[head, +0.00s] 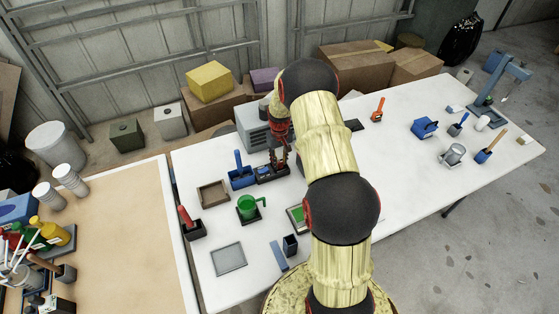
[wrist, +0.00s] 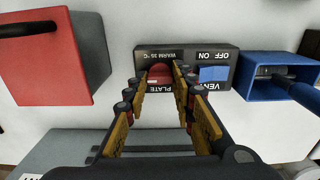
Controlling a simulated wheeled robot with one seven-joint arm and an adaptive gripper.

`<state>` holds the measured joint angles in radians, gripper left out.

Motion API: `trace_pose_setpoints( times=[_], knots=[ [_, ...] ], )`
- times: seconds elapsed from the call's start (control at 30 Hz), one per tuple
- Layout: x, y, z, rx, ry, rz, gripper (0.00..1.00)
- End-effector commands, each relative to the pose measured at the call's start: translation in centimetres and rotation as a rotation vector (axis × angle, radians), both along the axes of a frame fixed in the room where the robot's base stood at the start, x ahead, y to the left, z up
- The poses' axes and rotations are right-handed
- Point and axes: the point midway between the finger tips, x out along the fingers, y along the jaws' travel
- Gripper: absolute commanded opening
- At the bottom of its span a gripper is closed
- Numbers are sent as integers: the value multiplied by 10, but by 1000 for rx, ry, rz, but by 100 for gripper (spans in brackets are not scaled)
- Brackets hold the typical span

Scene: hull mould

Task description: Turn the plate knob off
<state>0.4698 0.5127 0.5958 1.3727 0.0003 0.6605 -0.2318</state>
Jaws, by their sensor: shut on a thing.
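A dark control box (head: 268,174) stands on the white table, left of my arm in the head view. In the wrist view the box (wrist: 222,56) shows upside down, with the labels PLATE, WARM 35 °C, VENT and OFF ON. The red plate knob (wrist: 160,73) sits between my fingertips. My gripper (wrist: 160,78) is shut on the knob from both sides; in the head view it (head: 280,160) is over the box. A blue vent switch (wrist: 213,74) sits beside the knob, apart from the fingers. The knob's pointer setting cannot be made out.
A blue holder with a handled tool (wrist: 278,80) stands close beside the box. A red box (wrist: 52,55) is on the other side. A grey unit (head: 253,127) stands behind.

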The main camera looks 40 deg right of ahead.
Motion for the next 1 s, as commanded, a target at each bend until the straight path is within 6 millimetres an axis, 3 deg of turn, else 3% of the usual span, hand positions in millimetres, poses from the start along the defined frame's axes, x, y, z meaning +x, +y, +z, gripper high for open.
trace_pose_setpoints(
  times=[0.27, 0.3, 0.6, 1.0],
  knots=[
    [1, 0, 1, -1, -2, 1, 0],
    [1, 0, 1, -1, -2, 1, 27],
    [0, 0, 0, 0, -1, 0, 44],
    [1, 0, 6, 0, -1, 0, 44]
  ],
)
